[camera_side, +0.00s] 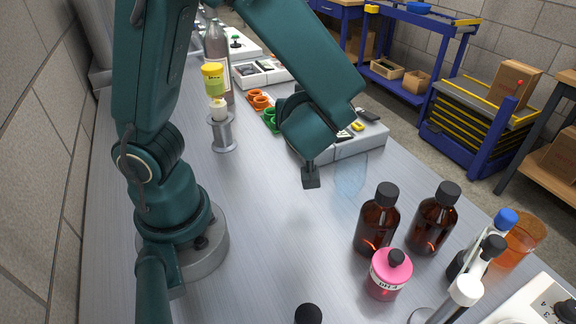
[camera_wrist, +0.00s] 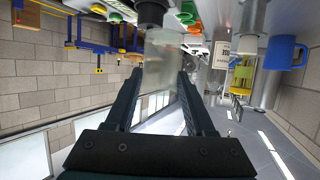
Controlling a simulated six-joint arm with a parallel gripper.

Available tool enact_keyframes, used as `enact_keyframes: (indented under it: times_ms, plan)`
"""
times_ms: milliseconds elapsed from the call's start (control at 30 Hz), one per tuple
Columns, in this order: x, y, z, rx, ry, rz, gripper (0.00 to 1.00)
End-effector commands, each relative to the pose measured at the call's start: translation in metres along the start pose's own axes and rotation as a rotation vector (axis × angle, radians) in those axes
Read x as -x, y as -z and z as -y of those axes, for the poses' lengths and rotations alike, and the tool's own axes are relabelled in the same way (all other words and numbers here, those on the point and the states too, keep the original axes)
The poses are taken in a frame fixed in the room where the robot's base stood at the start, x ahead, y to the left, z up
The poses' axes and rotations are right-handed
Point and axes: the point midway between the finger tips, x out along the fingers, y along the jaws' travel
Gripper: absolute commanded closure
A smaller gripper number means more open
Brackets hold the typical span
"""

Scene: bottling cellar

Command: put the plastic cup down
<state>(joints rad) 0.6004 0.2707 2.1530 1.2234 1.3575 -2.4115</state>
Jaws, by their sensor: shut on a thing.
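The plastic cup (camera_wrist: 164,52) is clear and see-through. In the wrist view it stands between the two dark fingers of my gripper (camera_wrist: 161,78), which is shut on it. In the side view the cup (camera_side: 351,174) is a faint bluish shape just right of the black fingertip of my gripper (camera_side: 311,178). The gripper is over the middle of the steel bench (camera_side: 290,270). The cup's outline is faint, and I cannot tell whether its base touches the bench.
An orange cup (camera_side: 518,240) is farther right. A grey tray (camera_side: 352,142) lies behind the gripper. A yellow-capped bottle (camera_side: 213,80) stands at the back left. Bench in front of the gripper is clear.

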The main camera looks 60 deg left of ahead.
Motion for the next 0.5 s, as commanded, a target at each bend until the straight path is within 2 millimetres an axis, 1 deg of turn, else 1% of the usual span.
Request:
enact_keyframes:
  times_ms: [33, 100, 200, 333, 500]
  plan:
    - [-0.008, -0.005, 0.012, 0.032, 0.097, -0.001, 1.00]
    - [-0.015, -0.011, 0.028, 0.080, 0.213, -0.002, 1.00]
    - [-0.023, -0.020, 0.046, 0.133, 0.339, -0.002, 1.00]
    - [-0.029, -0.028, 0.059, 0.171, 0.424, -0.002, 1.00]
    - [-0.036, -0.045, 0.064, 0.178, 0.451, -0.002, 1.00]
